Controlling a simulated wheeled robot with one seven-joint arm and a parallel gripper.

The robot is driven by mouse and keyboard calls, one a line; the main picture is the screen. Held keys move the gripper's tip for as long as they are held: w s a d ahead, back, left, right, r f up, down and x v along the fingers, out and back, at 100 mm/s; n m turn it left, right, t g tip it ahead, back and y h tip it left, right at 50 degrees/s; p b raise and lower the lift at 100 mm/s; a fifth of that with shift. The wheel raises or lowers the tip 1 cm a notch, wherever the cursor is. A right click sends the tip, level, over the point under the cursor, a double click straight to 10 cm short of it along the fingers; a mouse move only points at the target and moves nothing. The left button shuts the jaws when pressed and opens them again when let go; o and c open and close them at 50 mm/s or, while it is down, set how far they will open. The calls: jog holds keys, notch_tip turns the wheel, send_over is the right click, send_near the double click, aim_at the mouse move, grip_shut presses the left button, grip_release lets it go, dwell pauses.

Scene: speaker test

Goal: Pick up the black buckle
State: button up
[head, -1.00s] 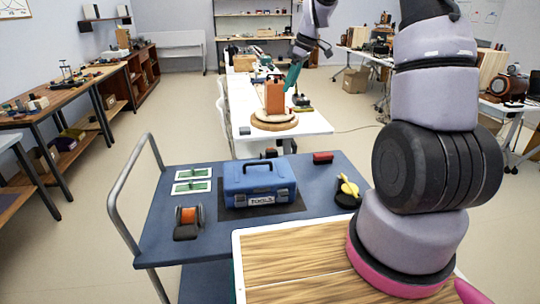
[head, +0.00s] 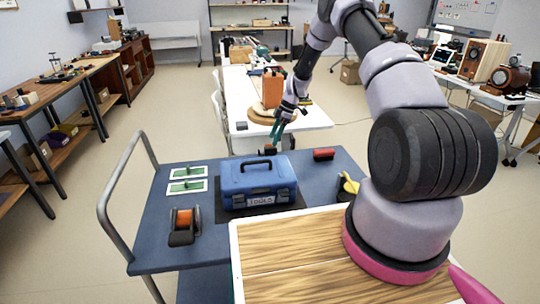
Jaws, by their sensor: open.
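I cannot pick out the black buckle for certain. A small dark object (head: 266,150) shows at the cart's far edge, behind the blue toolbox (head: 258,182); its lower part is hidden, and it is too small to identify. My gripper (head: 275,138) has teal fingers pointing down, open, just above and slightly right of that dark object in the picture. I cannot tell the gap between them. Nothing shows between the fingers.
The blue cart (head: 225,235) also bears an orange spool (head: 184,222), green cards (head: 187,186), a red-topped block (head: 324,154) and a yellow-and-black item (head: 348,186). Behind it, a white table (head: 315,118) holds an orange block (head: 272,88) on a round wooden base.

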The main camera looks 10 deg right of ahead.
aim_at(270, 147)
jog(key=x, duration=0.6)
jog(key=shift+d+f, duration=0.1)
jog(key=shift+f, duration=0.05)
jog(key=shift+c, duration=0.3)
grip_shut()
